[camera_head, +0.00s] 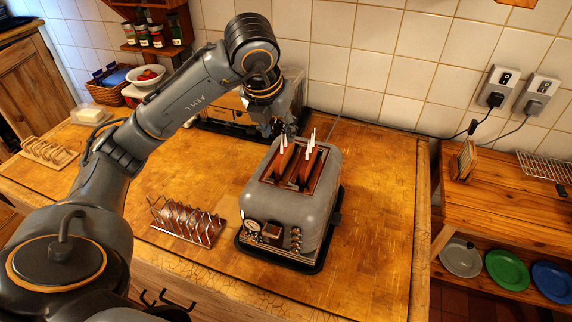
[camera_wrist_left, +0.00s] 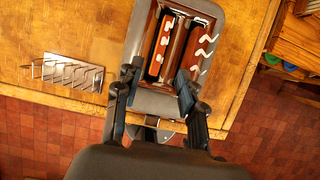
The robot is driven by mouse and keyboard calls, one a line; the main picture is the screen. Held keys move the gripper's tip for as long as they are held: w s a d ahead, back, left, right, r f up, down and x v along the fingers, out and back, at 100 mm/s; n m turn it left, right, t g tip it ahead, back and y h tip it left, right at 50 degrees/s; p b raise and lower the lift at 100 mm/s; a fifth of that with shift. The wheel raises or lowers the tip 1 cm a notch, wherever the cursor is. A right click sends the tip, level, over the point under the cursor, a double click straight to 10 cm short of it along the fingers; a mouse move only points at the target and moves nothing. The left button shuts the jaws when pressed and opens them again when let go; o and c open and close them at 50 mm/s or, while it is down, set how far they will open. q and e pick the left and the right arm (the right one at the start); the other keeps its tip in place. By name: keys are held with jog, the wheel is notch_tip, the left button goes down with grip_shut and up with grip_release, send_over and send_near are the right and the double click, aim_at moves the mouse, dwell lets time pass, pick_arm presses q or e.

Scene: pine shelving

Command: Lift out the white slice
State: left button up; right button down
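The grey toaster (camera_head: 289,205) stands on a dark tray on the wooden counter. Two brown slices (camera_head: 286,158) (camera_head: 307,165) sit upright in its two slots, with several white pieces rising from their tops. In the left wrist view the toaster (camera_wrist_left: 228,75) shows from above, and the slices (camera_wrist_left: 158,55) (camera_wrist_left: 200,48) carry white marks. I cannot tell which one is the white slice. My left gripper (camera_head: 287,130) is above the back end of the toaster. In the left wrist view its fingers (camera_wrist_left: 157,80) are apart with nothing held between them. My right gripper is not in view.
A wire toast rack (camera_head: 186,222) stands left of the toaster; it also shows in the left wrist view (camera_wrist_left: 68,73). A wooden rack (camera_head: 48,152) is at the far left. A metallic appliance (camera_head: 222,110) stands behind. Counter right of the toaster is clear.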

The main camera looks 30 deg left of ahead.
aim_at(284, 148)
pick_arm(q)
jog(key=x, duration=0.3)
jog(key=shift+w+f, duration=0.1)
jog(key=shift+w, duration=0.05)
jog(key=p+x, duration=0.2)
jog(key=x, duration=0.1)
jog(key=shift+w, duration=0.15)
jog(key=p+x, duration=0.1)
jog(key=x, duration=0.2)
jog(key=shift+w+a+f+p, duration=0.1)
jog(key=shift+w+p, duration=0.05)
jog(key=shift+p, duration=0.15)
jog(key=shift+w+f, duration=0.1)
jog(key=shift+f, duration=0.15)
grip_shut()
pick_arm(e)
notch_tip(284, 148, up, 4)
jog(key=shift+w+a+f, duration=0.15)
